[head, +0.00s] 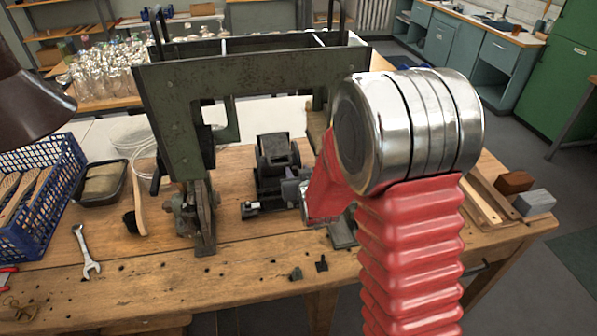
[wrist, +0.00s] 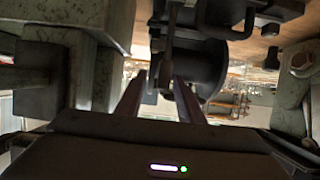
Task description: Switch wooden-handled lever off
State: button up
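The dark green tufting machine (head: 165,90) stands on the wooden bench. A black motor-like unit (head: 275,160) sits under its frame. My gripper (wrist: 160,98) is at this unit, mostly hidden behind my red arm in the head view. In the wrist view its two fingers are apart, with a narrow dark upright bar (wrist: 168,50) in line with the gap between them. I cannot tell whether they touch it. A round black housing (wrist: 205,62) is close beside the right finger. I cannot make out a wooden-handled lever for sure in either view; my arm hides part of the machine.
On the bench are a blue basket (head: 40,200), a black tray (head: 100,184), a wooden-handled tool (head: 139,205), a wrench (head: 85,250) and wooden blocks (head: 514,182). The machine frame's green uprights stand close on both sides in the wrist view.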

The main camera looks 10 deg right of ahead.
jog(key=shift+a, duration=0.3)
jog(key=c, duration=0.3)
grip_shut()
